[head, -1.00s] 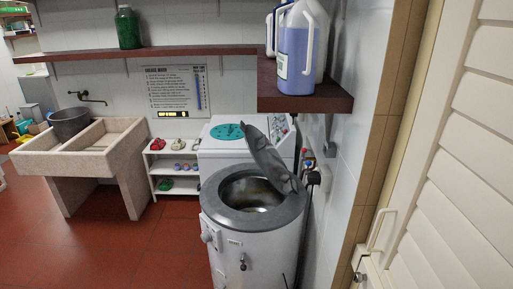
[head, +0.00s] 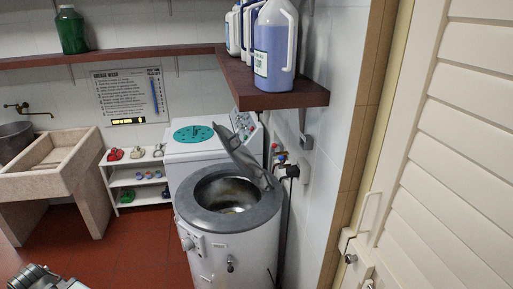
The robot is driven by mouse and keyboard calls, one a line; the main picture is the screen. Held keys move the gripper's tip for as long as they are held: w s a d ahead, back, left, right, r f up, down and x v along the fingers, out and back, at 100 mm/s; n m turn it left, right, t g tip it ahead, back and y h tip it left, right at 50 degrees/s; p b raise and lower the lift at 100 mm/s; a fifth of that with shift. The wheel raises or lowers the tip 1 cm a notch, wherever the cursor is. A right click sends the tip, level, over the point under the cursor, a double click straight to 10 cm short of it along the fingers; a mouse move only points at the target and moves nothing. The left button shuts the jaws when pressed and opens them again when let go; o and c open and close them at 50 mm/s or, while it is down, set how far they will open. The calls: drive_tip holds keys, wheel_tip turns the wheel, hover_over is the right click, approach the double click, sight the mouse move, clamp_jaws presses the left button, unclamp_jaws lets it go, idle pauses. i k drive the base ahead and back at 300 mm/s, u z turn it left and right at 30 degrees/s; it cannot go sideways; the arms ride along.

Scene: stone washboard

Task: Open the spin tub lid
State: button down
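The spin tub (head: 228,240) is a white round machine with a grey top ring, right of centre. Its grey lid (head: 243,155) stands tilted up and open, attached at the back right of the ring. The round opening shows the metal drum inside. A grey metallic end of my arm, apparently my gripper (head: 42,278), shows at the bottom left corner. It is cut off by the frame edge, far left of the tub and apart from the lid. Its fingers cannot be made out.
A white washer (head: 193,152) with a teal disc stands behind the tub. A stone washboard sink (head: 60,165) is at left, beside a low shoe rack (head: 135,180). A wooden shelf (head: 275,97) with bottles overhangs the right. Red floor is clear at front left.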

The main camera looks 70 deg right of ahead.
sight(245, 159)
drive_tip(key=z, duration=0.25)
drive_tip(key=i, duration=1)
drive_tip(key=u, duration=0.05)
